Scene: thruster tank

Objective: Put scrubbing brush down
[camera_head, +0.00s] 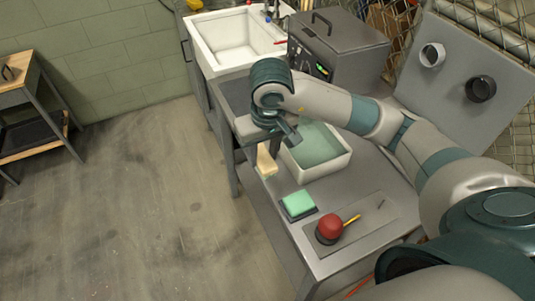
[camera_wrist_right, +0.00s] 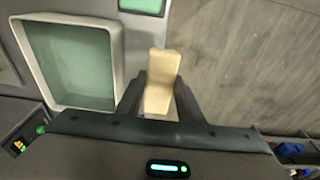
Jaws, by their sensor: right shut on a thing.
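The scrubbing brush shows as a pale wooden block (camera_wrist_right: 161,80) between the fingers of my right gripper (camera_wrist_right: 160,92) in the right wrist view. In the head view the brush (camera_head: 266,161) hangs below the right gripper (camera_head: 276,138), at the left edge of the metal table beside the white tank. The right gripper is shut on it. I cannot tell whether the brush touches the table. Its bristles are not visible. My left gripper is not in view.
The white tank of greenish water (camera_head: 318,152) stands right of the brush. A green sponge on a dark tray (camera_head: 298,204) and a red-topped object (camera_head: 329,228) on a grey mat (camera_head: 372,212) lie nearer. A grey box (camera_head: 338,45) and sink (camera_head: 233,40) are behind. Open floor lies left.

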